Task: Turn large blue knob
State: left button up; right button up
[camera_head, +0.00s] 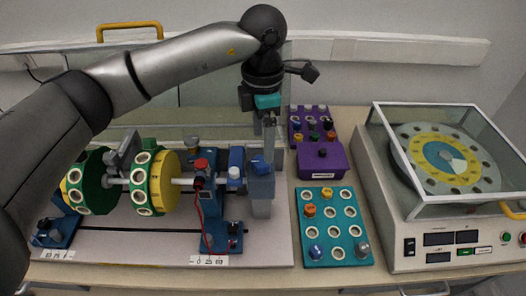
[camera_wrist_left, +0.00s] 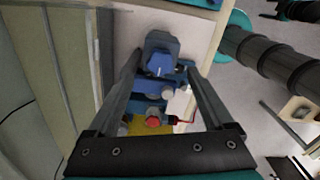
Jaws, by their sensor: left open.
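In the left wrist view the blue knob (camera_wrist_left: 160,64) shows a pale pointer line and lies between the fingertips in the picture. My left gripper (camera_head: 268,145) points down just above and behind the knob. Its two fingers (camera_wrist_left: 162,72) are open, with a gap around the knob's outline. I cannot tell whether they touch it. My right gripper is not in view.
The rig (camera_head: 162,182) carries green and yellow discs and a red knob (camera_head: 201,164). To the right are a teal tray (camera_head: 325,257) with round holes, a purple box (camera_head: 321,160) and a clear-lidded machine (camera_head: 400,240).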

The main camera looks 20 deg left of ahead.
pick_arm(q)
notch_tip(320, 180, up, 10)
jog(key=shift+f, duration=0.25)
dwell(0.6)
